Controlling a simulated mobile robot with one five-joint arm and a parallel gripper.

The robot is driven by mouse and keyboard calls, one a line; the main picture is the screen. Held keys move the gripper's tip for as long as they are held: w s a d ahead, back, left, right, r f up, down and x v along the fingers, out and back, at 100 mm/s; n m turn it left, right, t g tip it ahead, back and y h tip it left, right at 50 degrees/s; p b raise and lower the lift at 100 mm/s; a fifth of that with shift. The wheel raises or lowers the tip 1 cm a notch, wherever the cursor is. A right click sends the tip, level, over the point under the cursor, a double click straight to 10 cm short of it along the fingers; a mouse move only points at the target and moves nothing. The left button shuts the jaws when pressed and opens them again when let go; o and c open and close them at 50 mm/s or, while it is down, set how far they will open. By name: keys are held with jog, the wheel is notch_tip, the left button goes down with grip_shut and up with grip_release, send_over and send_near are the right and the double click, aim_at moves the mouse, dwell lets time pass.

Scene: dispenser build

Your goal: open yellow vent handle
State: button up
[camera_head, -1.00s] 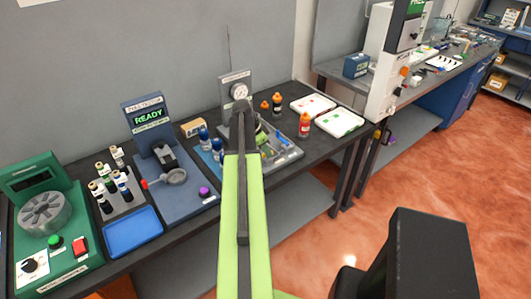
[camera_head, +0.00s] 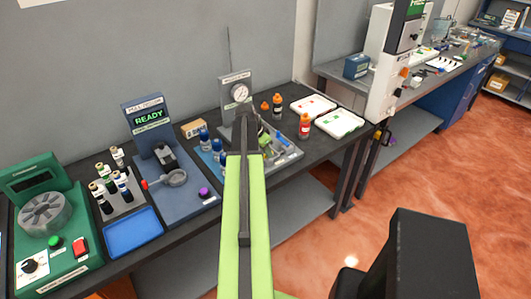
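My green and dark arm (camera_head: 245,200) reaches forward over the bench to the station with a round pressure gauge (camera_head: 240,92). The dark far end of my arm, where my gripper (camera_head: 246,112) is, lies just in front of and below the gauge. Its fingers cannot be made out, so I cannot tell if they are open or shut. A small yellow-green part (camera_head: 264,139) shows just right of the arm end. I cannot tell whether it is the yellow vent handle. Much of the gauge station is hidden behind my arm.
Blue-capped bottles (camera_head: 217,150) stand close left of my arm. A blue dispenser with a READY screen (camera_head: 149,117) and a green machine (camera_head: 50,215) are further left. The grey tray (camera_head: 288,152) holds blue pieces.

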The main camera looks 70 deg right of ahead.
jog(key=o, duration=0.3)
jog(key=shift+o, duration=0.2)
jog(key=p+v, duration=1.6)
jog(key=v, duration=0.1)
jog(key=shift+r, duration=0.25)
